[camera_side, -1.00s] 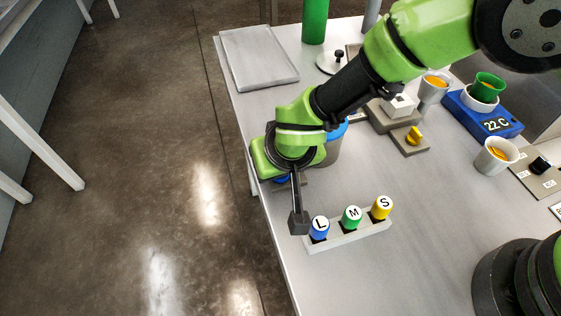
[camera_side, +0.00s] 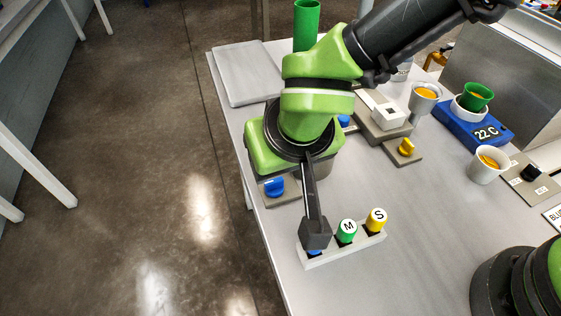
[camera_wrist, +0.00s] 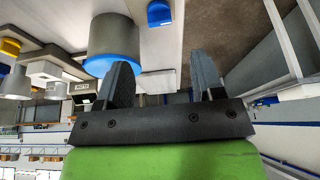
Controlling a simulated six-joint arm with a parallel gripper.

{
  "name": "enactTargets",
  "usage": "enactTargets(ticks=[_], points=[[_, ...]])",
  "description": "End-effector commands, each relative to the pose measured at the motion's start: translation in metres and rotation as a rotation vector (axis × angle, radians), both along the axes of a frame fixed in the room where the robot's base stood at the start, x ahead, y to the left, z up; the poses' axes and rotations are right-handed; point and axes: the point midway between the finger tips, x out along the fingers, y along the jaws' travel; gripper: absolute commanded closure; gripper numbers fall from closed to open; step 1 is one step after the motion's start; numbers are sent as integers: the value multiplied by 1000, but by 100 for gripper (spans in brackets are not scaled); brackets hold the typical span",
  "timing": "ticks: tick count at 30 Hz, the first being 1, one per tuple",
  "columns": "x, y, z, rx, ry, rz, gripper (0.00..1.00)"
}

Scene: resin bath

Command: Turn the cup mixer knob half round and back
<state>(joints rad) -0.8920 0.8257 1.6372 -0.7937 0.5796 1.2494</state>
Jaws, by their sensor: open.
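A yellow knob (camera_side: 406,146) sits on a small grey plate at the foot of a grey machine with a white block (camera_side: 391,116) in the side view; I take it as the cup mixer knob, though no label is readable. A yellow knob also shows at the left edge of the wrist view (camera_wrist: 11,47). My gripper (camera_wrist: 163,78) is open, with nothing between its two fingers. It is well apart from the yellow knob. In the side view my green wrist hides the fingers. In the wrist view the left finger overlaps a grey vessel with a blue rim (camera_wrist: 112,40).
A blue knob (camera_side: 274,187) stands beside my wrist. A rack (camera_side: 345,248) holds capped bottles, M and S readable. Orange-filled cups (camera_side: 489,165), a blue 22 C unit (camera_side: 466,125), a black knob (camera_side: 530,172), a tray (camera_side: 240,75) and a green cylinder (camera_side: 306,25) surround it.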

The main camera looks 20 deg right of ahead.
Motion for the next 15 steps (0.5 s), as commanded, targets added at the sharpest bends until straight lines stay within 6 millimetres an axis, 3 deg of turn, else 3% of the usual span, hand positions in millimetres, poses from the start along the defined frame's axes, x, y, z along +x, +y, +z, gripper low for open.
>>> enactTargets(ticks=[6,9,11,15], points=[[0,0,0,0,0,0,41],[3,-1,0,11,3,-52,63],[10,-2,0,34,13,-166,63],[31,-7,1,140,79,-660,63]])
